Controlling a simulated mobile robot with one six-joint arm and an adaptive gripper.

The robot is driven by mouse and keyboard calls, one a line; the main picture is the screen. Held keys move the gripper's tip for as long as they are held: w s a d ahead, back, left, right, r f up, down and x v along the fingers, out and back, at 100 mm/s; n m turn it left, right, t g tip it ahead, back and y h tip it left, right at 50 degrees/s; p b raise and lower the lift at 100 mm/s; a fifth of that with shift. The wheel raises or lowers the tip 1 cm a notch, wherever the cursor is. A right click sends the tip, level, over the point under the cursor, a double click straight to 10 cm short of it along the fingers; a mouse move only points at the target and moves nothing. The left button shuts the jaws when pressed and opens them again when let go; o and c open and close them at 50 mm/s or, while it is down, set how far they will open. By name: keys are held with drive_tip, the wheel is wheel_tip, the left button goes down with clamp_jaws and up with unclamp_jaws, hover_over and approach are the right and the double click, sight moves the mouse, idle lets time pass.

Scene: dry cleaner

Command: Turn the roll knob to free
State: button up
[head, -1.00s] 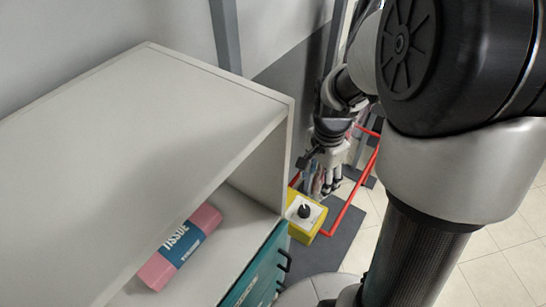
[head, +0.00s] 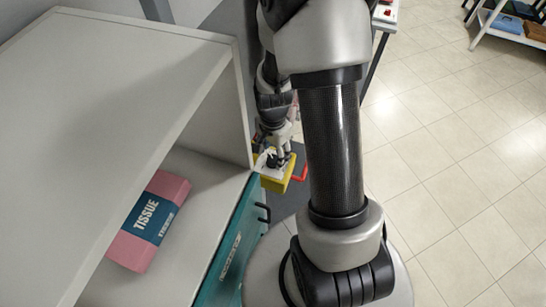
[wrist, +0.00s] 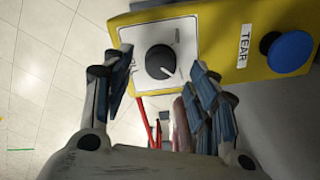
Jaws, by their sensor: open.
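The roll knob (wrist: 160,62) is a round black dial with a white pointer mark, set on a white plate (wrist: 183,33) on a yellow control box (wrist: 222,35). In the wrist view the pointer aims toward the lower right. The plate's lettering is mostly hidden or too small to read. My gripper (wrist: 160,85) is open, one finger left of the knob and the other to its right, with a gap to the knob on each side. In the head view my gripper (head: 277,157) is at the yellow box (head: 280,180) and partly covers the knob.
A blue button (wrist: 287,52) beside a TEAR label (wrist: 244,46) is on the same box, right of the knob. A red bar (head: 298,172) runs by the box. A white shelf cabinet (head: 205,130) with a pink tissue pack (head: 150,222) stands close on the left.

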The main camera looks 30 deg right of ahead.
sight(271, 160)
drive_tip(key=shift+f, duration=1.45)
drive_tip(key=shift+c, duration=0.3)
drive_tip(key=c, duration=1)
